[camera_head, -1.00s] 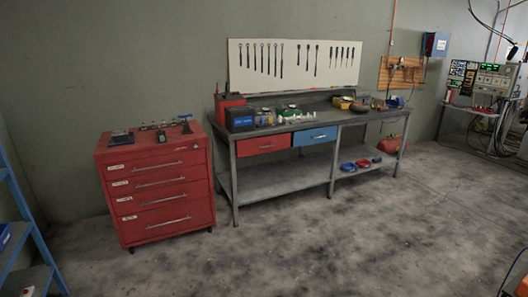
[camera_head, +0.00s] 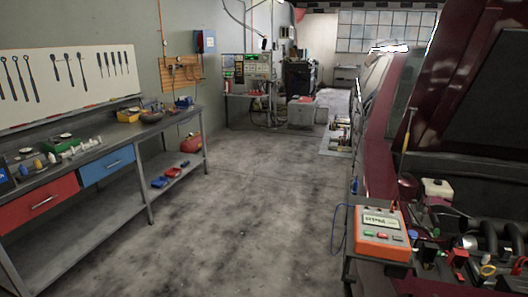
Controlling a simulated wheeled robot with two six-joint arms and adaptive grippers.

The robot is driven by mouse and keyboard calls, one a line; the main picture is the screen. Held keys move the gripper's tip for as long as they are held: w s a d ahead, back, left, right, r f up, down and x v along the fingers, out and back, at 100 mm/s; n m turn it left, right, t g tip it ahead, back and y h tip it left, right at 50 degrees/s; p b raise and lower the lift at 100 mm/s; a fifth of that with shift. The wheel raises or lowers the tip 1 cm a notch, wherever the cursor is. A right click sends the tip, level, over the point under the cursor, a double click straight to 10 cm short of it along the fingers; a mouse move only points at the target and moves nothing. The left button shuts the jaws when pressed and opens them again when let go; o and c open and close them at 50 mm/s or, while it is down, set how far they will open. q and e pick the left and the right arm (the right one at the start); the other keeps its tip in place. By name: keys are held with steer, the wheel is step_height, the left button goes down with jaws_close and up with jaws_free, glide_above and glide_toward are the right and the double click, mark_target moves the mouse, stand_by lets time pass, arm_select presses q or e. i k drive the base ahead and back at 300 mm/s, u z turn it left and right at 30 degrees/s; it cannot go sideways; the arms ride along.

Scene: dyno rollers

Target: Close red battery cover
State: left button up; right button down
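The open engine bay of a dark red car fills the right side of the head view. A small red piece (camera_head: 457,258) sits low in the bay among dark parts, close to the orange tester. It may be the red battery cover, but it is too small to tell whether it is open or shut. A small green piece (camera_head: 433,232) is near it. Neither of my grippers is in view.
An orange tester (camera_head: 381,233) with a screen stands at the car's front left corner, a blue cable beside it. The raised hood (camera_head: 480,90) overhangs the bay. A workbench (camera_head: 100,160) runs along the left wall. The floor (camera_head: 250,220) between is clear.

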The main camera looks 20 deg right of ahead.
mark_target(457, 258)
steer(key=z, duration=0.95)
steer(key=i, duration=0.95)
steer(key=z, duration=0.65)
